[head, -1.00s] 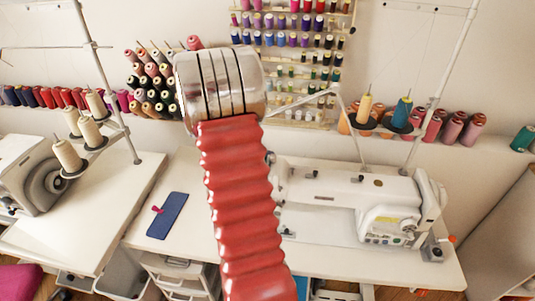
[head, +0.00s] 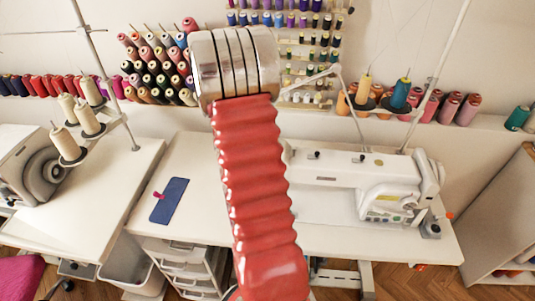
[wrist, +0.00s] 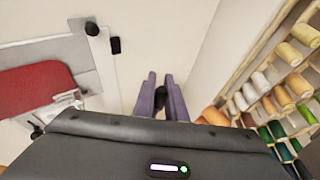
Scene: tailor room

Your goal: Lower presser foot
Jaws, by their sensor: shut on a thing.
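A white sewing machine (head: 385,182) stands on a white table in the head view, right of my red arm. My arm covers its left end, and I cannot make out the presser foot or its lever. My gripper (wrist: 160,92) shows in the wrist view as two grey-purple fingers close together. A small dark thing (wrist: 161,98) sits between them, and the fingers are shut on it. I cannot tell what it is. My gripper is hidden in the head view.
A blue pad (head: 170,201) lies on the table left of my arm. A second machine (head: 38,172) stands at far left. Spools (head: 158,72) hang on the wall behind, and a spool rack (wrist: 280,80) is at right in the wrist view. Thread cones (head: 363,92) stand behind the machine.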

